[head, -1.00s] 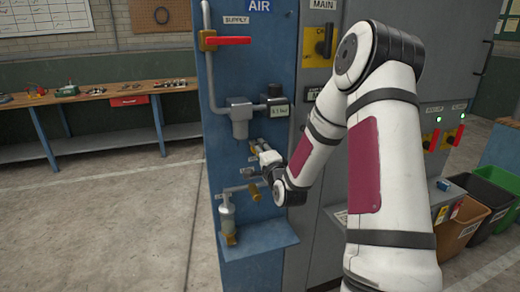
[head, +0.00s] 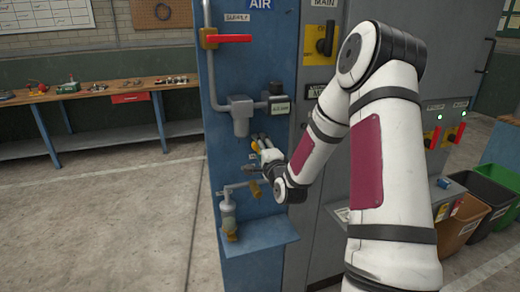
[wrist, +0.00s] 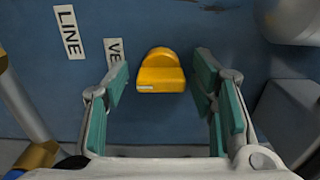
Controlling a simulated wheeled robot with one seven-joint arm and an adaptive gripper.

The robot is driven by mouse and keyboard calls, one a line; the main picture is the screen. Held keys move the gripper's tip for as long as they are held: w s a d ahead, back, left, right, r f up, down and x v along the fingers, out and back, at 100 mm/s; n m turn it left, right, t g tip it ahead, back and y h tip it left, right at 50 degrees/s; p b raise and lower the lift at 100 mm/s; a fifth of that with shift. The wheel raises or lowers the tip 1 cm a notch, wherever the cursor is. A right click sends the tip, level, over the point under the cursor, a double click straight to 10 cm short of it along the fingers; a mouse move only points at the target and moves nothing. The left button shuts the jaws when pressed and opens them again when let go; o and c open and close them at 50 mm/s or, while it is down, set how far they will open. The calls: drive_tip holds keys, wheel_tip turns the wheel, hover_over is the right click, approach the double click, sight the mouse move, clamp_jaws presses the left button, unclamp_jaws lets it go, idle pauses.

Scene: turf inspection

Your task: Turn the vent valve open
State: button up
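The vent valve is a rounded yellow knob (wrist: 161,72) on the blue panel (wrist: 200,25). A label starting "VE" (wrist: 115,55) is beside it, partly hidden by a finger. My gripper (wrist: 161,100) is open, with its teal-padded fingers on either side of the knob and a visible gap to each side. The wrist view does not clearly show how far the fingertips are from the panel. In the head view my gripper (head: 262,145) is at the panel's middle, and it mostly hides the knob.
A "LINE" label (wrist: 69,32) and a grey pipe with a brass fitting (wrist: 38,155) are left of the knob. A red supply handle (head: 234,38) lies sideways above, near a grey filter unit (head: 241,115). A small shelf (head: 262,240) juts out below.

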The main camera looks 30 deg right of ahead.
drive_tip(key=v, duration=0.7)
drive_tip(key=shift+s, duration=0.25)
drive_tip(key=shift+a, duration=0.1)
drive_tip(key=s+a+r+n+g+y, duration=0.1)
drive_tip(key=s+a+r+n+g, duration=0.15)
drive_tip(key=a+n, duration=0.35)
drive_tip(key=s+a+r+n+g+y, duration=0.2)
drive_tip(key=a+r+n+g, duration=0.15)
drive_tip(key=a+n, duration=0.2)
drive_tip(key=s+a+r+n+g+y, duration=0.1)
drive_tip(key=s+a+n, duration=0.4)
drive_tip(key=s, duration=0.8)
drive_tip(key=s+a+r+n+g+y+p, duration=0.1)
drive_tip(key=s+a+r+n+g, duration=0.2)
drive_tip(key=s, duration=1.1)
drive_tip(key=a+n+g, duration=0.1)
drive_tip(key=a+g, duration=0.2)
drive_tip(key=shift+s+a+n, duration=0.2)
drive_tip(key=shift+s+n, duration=0.15)
